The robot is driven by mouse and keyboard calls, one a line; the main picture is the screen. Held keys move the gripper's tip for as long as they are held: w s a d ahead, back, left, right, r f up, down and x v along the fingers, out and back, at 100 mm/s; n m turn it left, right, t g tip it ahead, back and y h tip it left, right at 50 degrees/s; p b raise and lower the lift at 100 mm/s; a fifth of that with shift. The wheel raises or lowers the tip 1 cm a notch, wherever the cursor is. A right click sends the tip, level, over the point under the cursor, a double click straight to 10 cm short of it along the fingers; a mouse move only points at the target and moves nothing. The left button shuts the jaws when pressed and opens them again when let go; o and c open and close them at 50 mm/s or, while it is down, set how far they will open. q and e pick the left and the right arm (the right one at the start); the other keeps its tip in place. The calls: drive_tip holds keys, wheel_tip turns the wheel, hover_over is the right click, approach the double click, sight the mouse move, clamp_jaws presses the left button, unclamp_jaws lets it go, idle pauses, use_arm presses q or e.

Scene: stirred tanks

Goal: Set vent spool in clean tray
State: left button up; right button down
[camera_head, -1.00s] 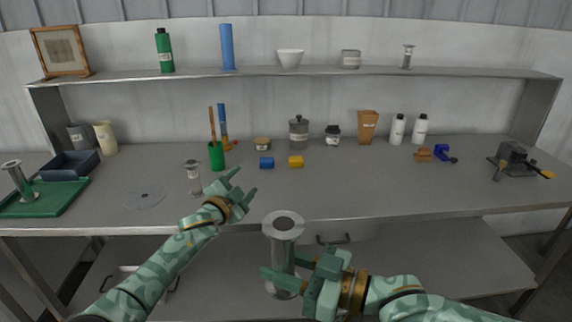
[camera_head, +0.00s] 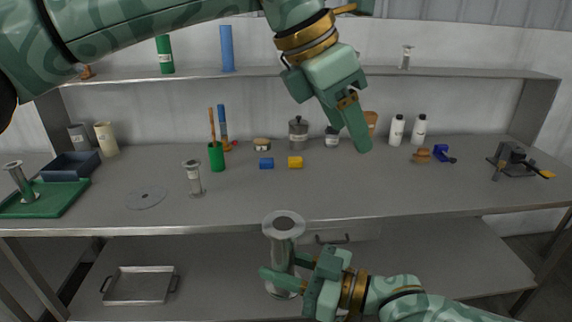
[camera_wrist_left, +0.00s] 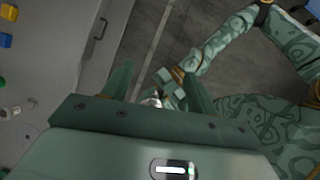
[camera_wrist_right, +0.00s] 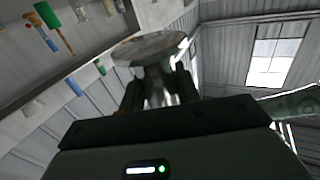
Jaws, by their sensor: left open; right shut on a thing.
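A grey metal spool with round flanges (camera_head: 284,245) is upright in my right gripper (camera_head: 283,269), which is shut around its neck in front of the bench edge. Its flange fills the top of the right wrist view (camera_wrist_right: 150,48). My left gripper (camera_head: 352,122) is open and empty, raised high above the bench; the left wrist view shows its two spread fingers (camera_wrist_left: 160,88). A green tray (camera_head: 70,196) at the left of the bench bears another upright spool (camera_head: 20,182). A navy tray (camera_head: 72,172) stands behind it. I cannot tell which tray is the clean one.
A smaller spool (camera_head: 194,180) and a clear disc (camera_head: 146,198) are on the bench; another spool (camera_head: 405,58) is on the shelf. A metal tray (camera_head: 140,286) lies on the lower shelf. A green cup (camera_head: 216,157) and blocks stand further back. The front middle of the bench is clear.

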sight(285, 222)
drive_tip(key=shift+w+a+f, duration=0.1)
drive_tip(key=shift+w, duration=0.15)
use_arm(q)
drive_tip(key=a+f+y, duration=0.1)
drive_tip(key=a, duration=0.1)
drive_tip(key=s+a+f+y, duration=0.1)
drive_tip(key=a+f+y, duration=0.1)
drive_tip(key=a, duration=0.1)
drive_tip(key=a+f+g+y, duration=0.1)
drive_tip(key=a+f+y, duration=0.1)
drive_tip(key=a, duration=0.1)
drive_tip(key=shift+s+f, duration=0.2)
drive_tip(key=shift+s, duration=0.1)
drive_tip(key=shift+s+f+m+y, duration=0.1)
drive_tip(key=shift+s+m+y, duration=0.2)
drive_tip(key=shift+s, duration=0.05)
use_arm(e)
drive_tip(key=shift+s, duration=0.1)
use_arm(q)
wheel_tip(285, 222, down, 12)
drive_tip(key=shift+r, duration=0.15)
drive_tip(key=shift+s, duration=0.1)
drive_tip(key=c, duration=0.7)
drive_tip(key=shift+c, duration=0.4)
use_arm(e)
drive_tip(key=c, duration=0.9)
unclamp_jaws()
